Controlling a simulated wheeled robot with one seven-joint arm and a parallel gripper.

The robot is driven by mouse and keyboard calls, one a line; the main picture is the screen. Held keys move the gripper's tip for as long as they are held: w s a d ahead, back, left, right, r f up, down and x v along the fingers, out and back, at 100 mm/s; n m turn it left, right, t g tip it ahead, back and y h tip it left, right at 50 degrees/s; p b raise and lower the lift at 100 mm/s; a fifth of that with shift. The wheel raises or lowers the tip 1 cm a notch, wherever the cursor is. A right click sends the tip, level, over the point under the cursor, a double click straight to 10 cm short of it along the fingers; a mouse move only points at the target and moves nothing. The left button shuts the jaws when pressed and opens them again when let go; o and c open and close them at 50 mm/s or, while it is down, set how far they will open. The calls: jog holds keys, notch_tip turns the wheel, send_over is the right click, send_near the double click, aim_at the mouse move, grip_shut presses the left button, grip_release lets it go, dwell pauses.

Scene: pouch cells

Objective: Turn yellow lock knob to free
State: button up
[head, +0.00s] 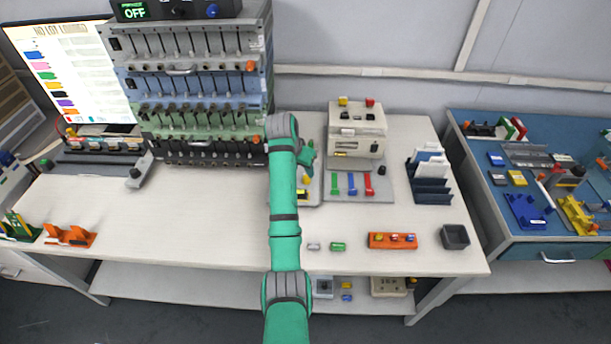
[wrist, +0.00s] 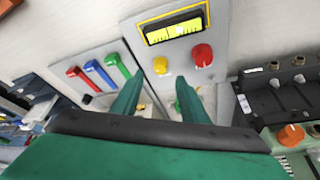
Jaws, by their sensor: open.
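The yellow knob (wrist: 160,65) sits on a light grey panel (wrist: 222,72), beside a red knob (wrist: 203,55) and below a yellow-framed display (wrist: 172,28). My gripper (wrist: 160,78) is open, its two green fingers pointing at the panel. The yellow knob shows in the gap just past the fingertips; I cannot tell whether the fingers reach around it. Nothing is seen held. In the head view my gripper (head: 308,157) is over this panel behind my arm, which hides much of it. Which way the knob is turned is too small to read.
A panel with red, blue and green levers (head: 350,184) stands close beside. A grey box with yellow and red knobs (head: 356,128) is behind it. The tall cell rack (head: 190,90) stands on the left. The front left of the table (head: 170,215) is largely clear.

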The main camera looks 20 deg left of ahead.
aim_at(306, 177)
jog(key=shift+x, duration=3.15)
grip_shut()
